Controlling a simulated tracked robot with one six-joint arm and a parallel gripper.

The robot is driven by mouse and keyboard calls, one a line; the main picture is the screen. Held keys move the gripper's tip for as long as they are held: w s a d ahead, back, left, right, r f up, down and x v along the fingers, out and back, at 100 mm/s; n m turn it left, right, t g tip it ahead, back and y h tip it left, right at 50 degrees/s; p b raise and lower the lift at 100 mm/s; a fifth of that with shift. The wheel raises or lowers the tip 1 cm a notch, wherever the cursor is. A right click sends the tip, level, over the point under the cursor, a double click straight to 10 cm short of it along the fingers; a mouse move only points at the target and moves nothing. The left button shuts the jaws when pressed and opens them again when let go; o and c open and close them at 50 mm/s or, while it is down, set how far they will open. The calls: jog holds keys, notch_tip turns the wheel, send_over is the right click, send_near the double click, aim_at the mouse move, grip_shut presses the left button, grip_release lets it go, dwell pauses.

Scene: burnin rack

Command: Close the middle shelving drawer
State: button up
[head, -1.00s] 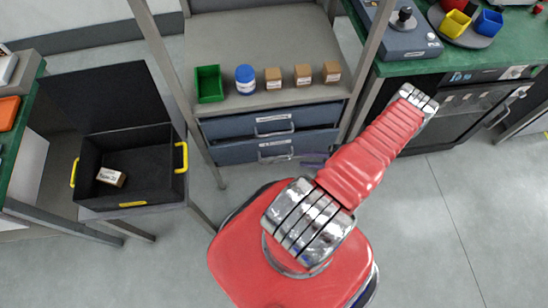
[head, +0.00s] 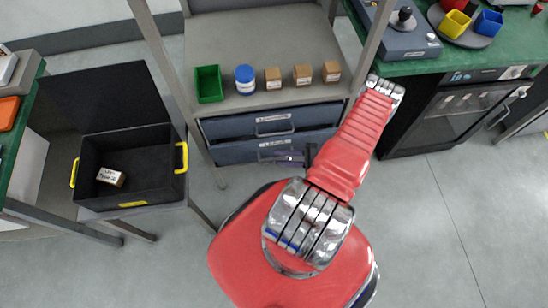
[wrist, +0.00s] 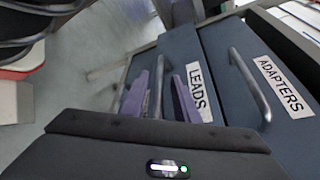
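The shelving unit has two blue-grey drawer fronts in the head view, the upper drawer (head: 235,126) and the lower drawer (head: 235,153). In the wrist view the upper one is labelled ADAPTERS (wrist: 230,65) and the lower one LEADS (wrist: 182,55). Both look nearly flush; I cannot tell whether either stands slightly open. My gripper (head: 291,158) is in front of the LEADS drawer. In the wrist view its purple fingers (wrist: 160,100) are apart, with the LEADS handle (wrist: 159,75) showing between them. Contact with the handle cannot be made out.
The shelf above (head: 220,40) holds a green bin (head: 209,84), a blue-lidded jar (head: 245,79) and several small brown boxes. A black crate (head: 130,165) with a box stands left. A green-topped bench (head: 440,65) stands right. Floor to the right is clear.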

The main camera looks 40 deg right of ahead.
aim_at(275, 157)
jog(key=shift+x, duration=1.7)
grip_shut()
